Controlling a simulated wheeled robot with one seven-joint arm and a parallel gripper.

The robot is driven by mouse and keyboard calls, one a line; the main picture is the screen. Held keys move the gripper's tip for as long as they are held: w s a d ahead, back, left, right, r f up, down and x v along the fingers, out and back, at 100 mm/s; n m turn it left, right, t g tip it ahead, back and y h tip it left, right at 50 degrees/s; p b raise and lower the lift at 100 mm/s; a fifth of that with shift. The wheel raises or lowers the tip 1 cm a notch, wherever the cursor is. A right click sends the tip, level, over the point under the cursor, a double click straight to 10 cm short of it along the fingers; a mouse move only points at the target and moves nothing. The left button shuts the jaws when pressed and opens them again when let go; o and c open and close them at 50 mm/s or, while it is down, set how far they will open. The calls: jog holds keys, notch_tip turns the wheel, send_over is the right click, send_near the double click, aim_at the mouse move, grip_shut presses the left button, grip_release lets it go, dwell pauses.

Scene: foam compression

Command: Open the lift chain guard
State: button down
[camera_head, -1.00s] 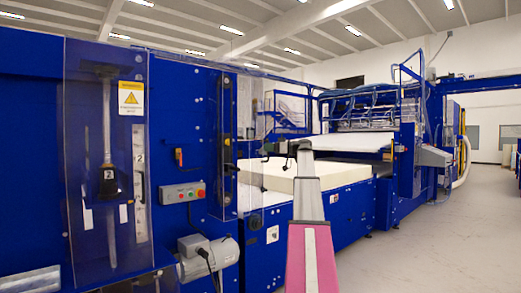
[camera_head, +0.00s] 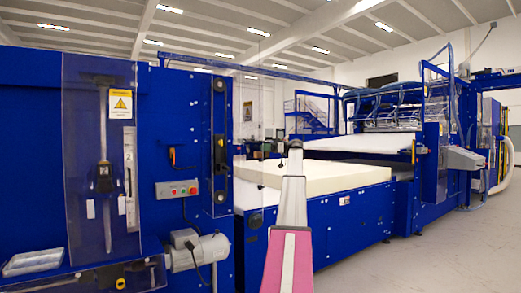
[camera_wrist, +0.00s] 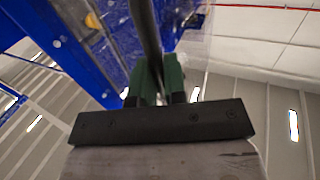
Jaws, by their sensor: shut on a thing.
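A clear lift chain guard panel (camera_head: 248,120) stands at the right edge of the blue cabinet, beside a dark vertical chain strip with round wheels (camera_head: 220,143). The clear sheet reaches out to the right of the strip, so it looks swung out at an angle; how far I cannot tell. My gripper (camera_head: 272,149) is at its outer edge, small and partly hidden by my arm in the head view. In the wrist view my gripper's green fingers (camera_wrist: 158,80) are shut on a long dark bar (camera_wrist: 146,35), seemingly the guard's handle. Clear sheet (camera_wrist: 190,50) shows beside the bar.
A second clear panel with a yellow warning label (camera_head: 121,104) covers the cabinet's left part. A control box (camera_head: 176,190) and a grey motor (camera_head: 198,250) stick out below. A cream foam block (camera_head: 320,175) lies behind my arm. The floor at right (camera_head: 440,255) is clear.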

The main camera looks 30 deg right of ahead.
jog(key=shift+w+a, duration=0.1)
jog(key=shift+w, duration=0.05)
jog(key=c, duration=1.2)
grip_release()
jog(key=shift+w+a, duration=0.1)
jog(key=shift+d, duration=0.2)
jog(key=v, duration=1)
jog(key=shift+s+d, duration=0.25)
jog(key=shift+s, duration=0.1)
